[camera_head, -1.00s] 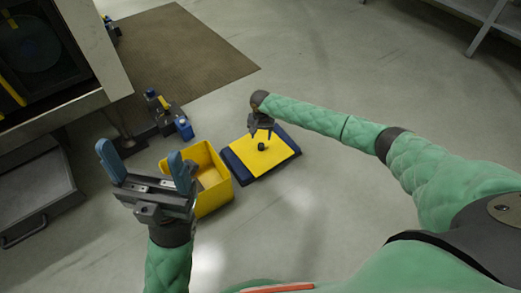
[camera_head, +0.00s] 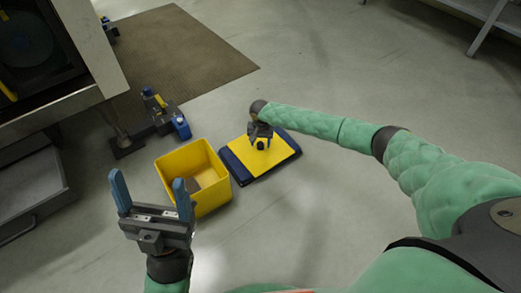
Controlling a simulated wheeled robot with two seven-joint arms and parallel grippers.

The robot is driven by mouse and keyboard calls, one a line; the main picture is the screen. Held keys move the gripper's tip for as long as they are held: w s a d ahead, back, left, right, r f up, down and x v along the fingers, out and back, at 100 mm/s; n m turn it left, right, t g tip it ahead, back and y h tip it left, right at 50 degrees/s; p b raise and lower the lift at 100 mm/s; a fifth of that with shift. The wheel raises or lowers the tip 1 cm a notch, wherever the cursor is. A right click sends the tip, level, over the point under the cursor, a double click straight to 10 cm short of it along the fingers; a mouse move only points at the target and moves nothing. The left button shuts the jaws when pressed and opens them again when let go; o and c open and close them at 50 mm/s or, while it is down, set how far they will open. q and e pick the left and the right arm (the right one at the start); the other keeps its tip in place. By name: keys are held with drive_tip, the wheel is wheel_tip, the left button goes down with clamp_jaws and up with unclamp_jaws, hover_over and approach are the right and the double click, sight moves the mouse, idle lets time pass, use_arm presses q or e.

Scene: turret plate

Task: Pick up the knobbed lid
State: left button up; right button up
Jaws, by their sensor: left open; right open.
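The knobbed lid (camera_head: 273,158) is a flat yellow plate with a small dark knob (camera_head: 261,145) near its middle. It lies on a dark blue base (camera_head: 236,168) on the floor, near the middle of the view. My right gripper (camera_head: 261,142) points down at the knob from above, its fingers open around or just above it; I cannot tell whether they touch it. My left gripper (camera_head: 150,195) is open and empty at the lower left, fingers pointing up, in front of the yellow bin and apart from the lid.
An open yellow bin (camera_head: 205,205) stands left of the lid with something brownish inside. A blue and dark device (camera_head: 168,115) stands behind it. A machine (camera_head: 50,110) fills the left edge. A brown mat (camera_head: 180,50) lies at the back. The floor right of the lid is clear.

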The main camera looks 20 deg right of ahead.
clamp_jaws()
drive_tip(key=shift+r, duration=0.15)
